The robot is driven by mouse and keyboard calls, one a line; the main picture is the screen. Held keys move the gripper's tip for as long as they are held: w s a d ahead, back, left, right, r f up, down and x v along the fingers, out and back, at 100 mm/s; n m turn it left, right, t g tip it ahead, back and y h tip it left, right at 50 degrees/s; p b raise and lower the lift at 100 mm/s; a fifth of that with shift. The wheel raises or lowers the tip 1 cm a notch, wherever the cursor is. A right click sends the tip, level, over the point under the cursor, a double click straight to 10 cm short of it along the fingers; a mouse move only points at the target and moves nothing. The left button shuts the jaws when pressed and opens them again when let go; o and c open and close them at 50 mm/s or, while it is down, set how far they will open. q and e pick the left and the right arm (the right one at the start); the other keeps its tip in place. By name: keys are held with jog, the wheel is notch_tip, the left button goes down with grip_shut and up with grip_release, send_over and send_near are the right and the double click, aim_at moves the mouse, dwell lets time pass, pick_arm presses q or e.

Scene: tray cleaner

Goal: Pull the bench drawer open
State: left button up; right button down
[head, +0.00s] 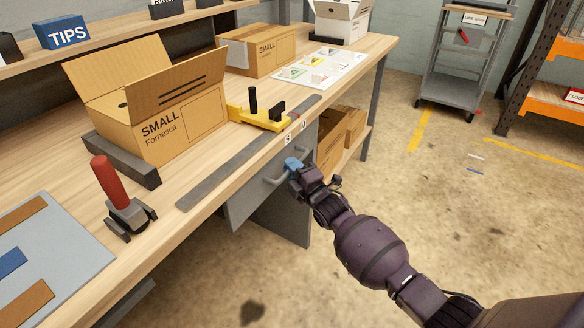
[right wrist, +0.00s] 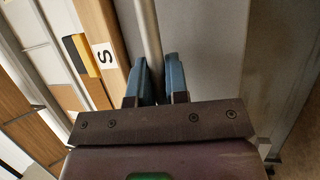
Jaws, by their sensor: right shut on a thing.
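The bench drawer (head: 243,207) has a grey front just below the edge of the wooden workbench. Its pale bar handle (head: 273,182) runs along the front, and it also shows in the right wrist view (right wrist: 147,25). My right gripper (head: 292,164) reaches the far part of the handle with its blue fingertips. In the right wrist view the fingers (right wrist: 153,82) stand on both sides of the bar, shut on it. The fingertips hide part of the handle. I cannot tell whether the drawer front stands out from the bench. My left gripper is not in view.
The workbench top (head: 185,180) carries an open small carton (head: 165,120), a red-handled tool (head: 112,185) and a yellow tool (head: 262,118). Cartons (head: 335,140) stand on a lower shelf beyond the drawer.

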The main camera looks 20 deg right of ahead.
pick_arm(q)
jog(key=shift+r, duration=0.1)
pick_arm(e)
jog(key=shift+s+d, duration=0.1)
jog(key=shift+s+d+r, duration=0.1)
jog(key=shift+s, duration=0.05)
pick_arm(q)
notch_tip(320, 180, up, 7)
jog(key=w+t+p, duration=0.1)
jog(key=p, duration=0.6)
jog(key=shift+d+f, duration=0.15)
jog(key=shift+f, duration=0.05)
pick_arm(e)
jog(key=s+d, duration=1.7)
jog(key=s, duration=0.5)
jog(key=shift+s+d, duration=0.2)
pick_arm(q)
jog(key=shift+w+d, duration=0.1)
pick_arm(e)
jog(key=c, duration=1.1)
grip_release()
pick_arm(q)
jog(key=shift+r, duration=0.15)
pick_arm(e)
jog(key=v, duration=1.1)
